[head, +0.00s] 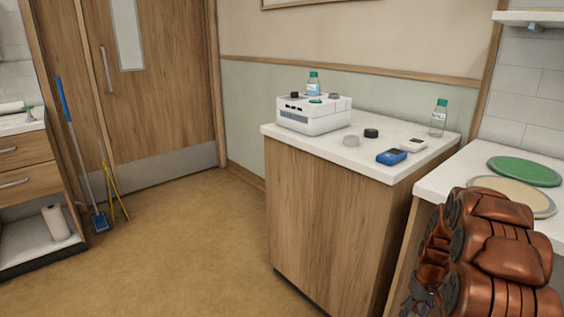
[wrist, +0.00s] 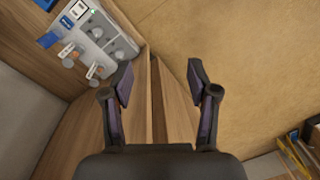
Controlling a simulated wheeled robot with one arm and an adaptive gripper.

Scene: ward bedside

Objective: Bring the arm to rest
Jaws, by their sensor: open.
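My arm (head: 495,255) shows as copper-brown links bunched together at the lower right of the head view, in front of the right-hand counter. My gripper (wrist: 159,84) is open and empty in the wrist view, its two dark fingers spread wide. Between and beyond the fingers are wood panels and the tan floor. In the head view, a dark part low at the left of the arm may be the gripper, but its fingers cannot be made out there.
A wooden cabinet (head: 325,215) stands left of my arm, with a white device (head: 312,118), bottles and small items on top. A green disc (head: 524,171) and a beige disc (head: 543,204) lie on the right counter. Open floor (head: 175,255) spreads at left.

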